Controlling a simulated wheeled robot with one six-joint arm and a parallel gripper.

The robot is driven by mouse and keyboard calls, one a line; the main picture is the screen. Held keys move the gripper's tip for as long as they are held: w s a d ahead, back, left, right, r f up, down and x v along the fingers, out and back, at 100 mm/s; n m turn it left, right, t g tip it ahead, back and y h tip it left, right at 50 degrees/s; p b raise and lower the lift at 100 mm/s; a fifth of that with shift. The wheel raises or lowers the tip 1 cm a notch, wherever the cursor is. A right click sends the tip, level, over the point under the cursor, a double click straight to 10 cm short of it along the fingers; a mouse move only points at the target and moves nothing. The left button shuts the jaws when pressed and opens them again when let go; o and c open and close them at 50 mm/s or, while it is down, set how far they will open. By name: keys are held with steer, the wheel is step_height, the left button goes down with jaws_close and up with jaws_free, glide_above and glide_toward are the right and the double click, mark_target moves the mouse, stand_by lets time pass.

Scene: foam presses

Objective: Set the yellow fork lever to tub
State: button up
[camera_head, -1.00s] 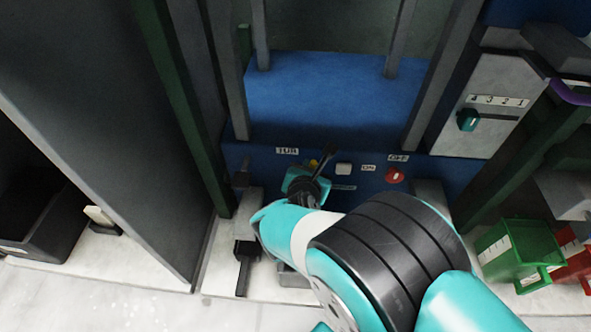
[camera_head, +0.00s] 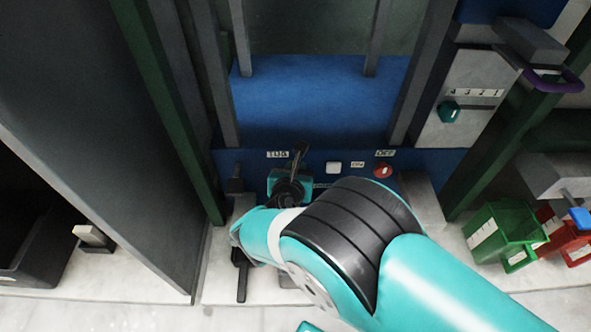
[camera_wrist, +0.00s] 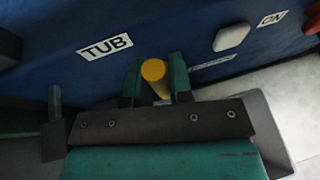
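The yellow fork lever (camera_wrist: 154,72) shows its round yellow end in the wrist view, just right of and below the white TUB label (camera_wrist: 105,47) on the blue panel. My gripper (camera_wrist: 156,82) has one teal finger on each side of it, and the yellow end fills the gap between them. In the head view my gripper (camera_head: 288,186) is at the panel below the TUB label (camera_head: 277,154), and it hides the lever there. The lever's base and lower part are hidden by the fingers.
A white button (camera_head: 333,168) and a red knob (camera_head: 383,171) by the OFF label are right of my gripper. A dark handle (camera_head: 236,180) stands to its left. A teal selector (camera_head: 449,112) is on the grey box. Green and red bins (camera_head: 503,236) (camera_head: 567,240) stand right.

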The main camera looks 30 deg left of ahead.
steer(key=o, duration=0.3)
steer(key=shift+w, duration=0.1)
steer(key=p+v, duration=0.7)
steer(key=v, duration=1)
steer(key=shift+s+d+r, duration=0.1)
steer(key=shift+s+r, duration=0.05)
steer(key=shift+s, duration=0.1)
